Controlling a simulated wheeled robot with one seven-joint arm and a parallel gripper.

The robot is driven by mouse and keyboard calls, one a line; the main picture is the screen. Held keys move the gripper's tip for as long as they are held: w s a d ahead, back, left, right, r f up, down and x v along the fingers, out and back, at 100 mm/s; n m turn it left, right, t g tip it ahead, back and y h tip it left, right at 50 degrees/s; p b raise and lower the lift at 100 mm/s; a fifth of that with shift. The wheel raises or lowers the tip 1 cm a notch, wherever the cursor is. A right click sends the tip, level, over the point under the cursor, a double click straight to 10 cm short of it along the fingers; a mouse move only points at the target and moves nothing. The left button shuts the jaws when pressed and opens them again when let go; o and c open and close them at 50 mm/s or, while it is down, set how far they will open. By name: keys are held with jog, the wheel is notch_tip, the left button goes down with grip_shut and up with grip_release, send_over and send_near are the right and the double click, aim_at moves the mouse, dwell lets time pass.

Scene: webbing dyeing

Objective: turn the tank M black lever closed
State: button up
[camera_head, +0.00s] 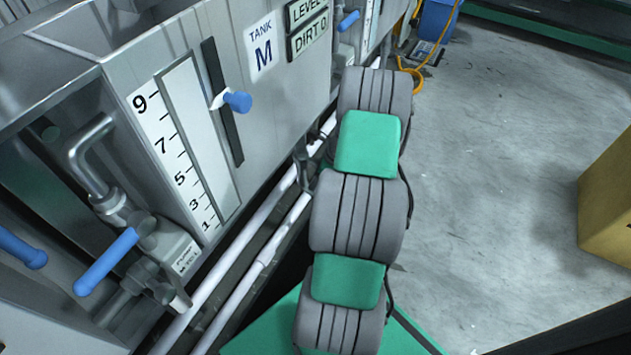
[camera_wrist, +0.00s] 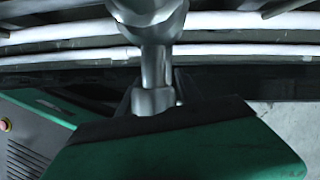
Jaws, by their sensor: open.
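Tank M is the grey metal tank (camera_head: 292,90) with a "TANK M" sign (camera_head: 262,48), at the upper left of the head view. No black lever can be made out; my arm covers the low area right of the tank. A metal pipe fitting (camera_wrist: 154,65) stands in the upper middle of the wrist view, in front of white pipes (camera_wrist: 75,53); whether it belongs to the lever's valve I cannot tell.
A level scale (camera_head: 187,145) and blue knob (camera_head: 238,102) are on the tank front. Blue-handled levers (camera_head: 105,262) stand at lower left. White pipes (camera_head: 255,255) run along the tank's foot. A yellow box (camera_head: 608,200) stands right; the grey floor (camera_head: 490,180) between is clear.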

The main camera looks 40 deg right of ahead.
jog(key=shift+w+f, duration=0.15)
jog(key=shift+f, duration=0.1)
jog(key=shift+c, duration=0.3)
jog(key=shift+a, duration=0.1)
grip_shut()
dwell(0.9)
